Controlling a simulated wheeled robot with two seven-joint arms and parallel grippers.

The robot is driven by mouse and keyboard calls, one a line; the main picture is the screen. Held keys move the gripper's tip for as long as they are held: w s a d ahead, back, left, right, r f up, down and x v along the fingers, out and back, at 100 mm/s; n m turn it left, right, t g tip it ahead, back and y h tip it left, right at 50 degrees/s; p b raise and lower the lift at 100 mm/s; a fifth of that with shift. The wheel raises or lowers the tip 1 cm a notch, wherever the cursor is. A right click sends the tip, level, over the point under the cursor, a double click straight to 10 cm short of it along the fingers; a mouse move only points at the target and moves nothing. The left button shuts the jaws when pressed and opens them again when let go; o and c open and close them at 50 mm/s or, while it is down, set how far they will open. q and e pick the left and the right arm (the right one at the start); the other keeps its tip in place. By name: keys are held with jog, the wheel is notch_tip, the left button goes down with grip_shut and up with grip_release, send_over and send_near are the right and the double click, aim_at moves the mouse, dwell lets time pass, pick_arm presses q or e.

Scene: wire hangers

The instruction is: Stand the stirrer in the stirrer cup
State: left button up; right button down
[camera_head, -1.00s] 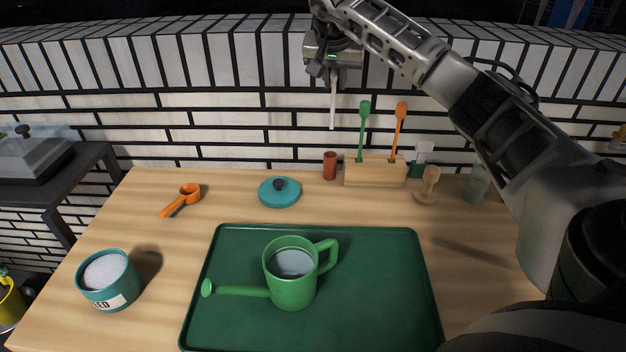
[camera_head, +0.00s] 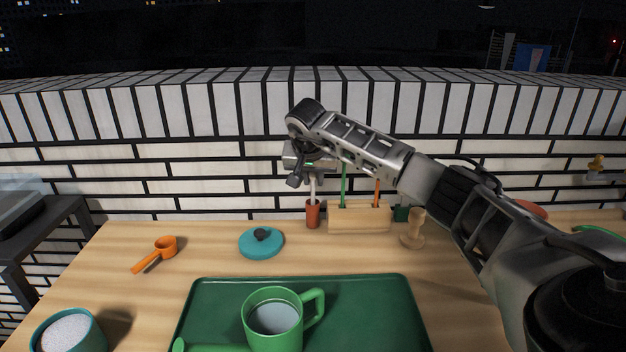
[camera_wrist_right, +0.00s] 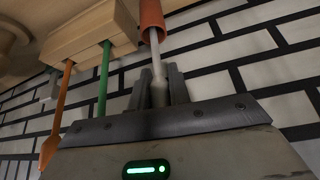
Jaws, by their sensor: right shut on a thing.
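The stirrer (camera_head: 313,189) is a thin pale rod held upright. My right gripper (camera_head: 312,174) is shut on its upper part, above the stirrer cup (camera_head: 313,216). The cup is a small reddish-brown cylinder standing at the back of the table, left of the wooden rack. In the right wrist view the stirrer (camera_wrist_right: 154,55) runs from between the fingers (camera_wrist_right: 159,86) to the mouth of the cup (camera_wrist_right: 151,14). Its far end is hidden by the cup wall and appears to be inside. My left gripper is out of view.
A wooden rack (camera_head: 358,220) with a green and an orange utensil stands close right of the cup. A wooden tamper-like piece (camera_head: 414,228) is further right. A teal lid (camera_head: 261,243), an orange scoop (camera_head: 165,246) and a green tray (camera_head: 215,292) with a watering can (camera_head: 272,322) lie nearer.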

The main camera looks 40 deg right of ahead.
jog(key=shift+f, duration=0.25)
jog(key=c, duration=1.3)
grip_release()
jog(key=shift+f, duration=0.1)
jog(key=shift+r, duration=0.25)
jog(key=v, duration=1.2)
jog(key=shift+f+p, duration=0.1)
jog(key=shift+p, duration=0.2)
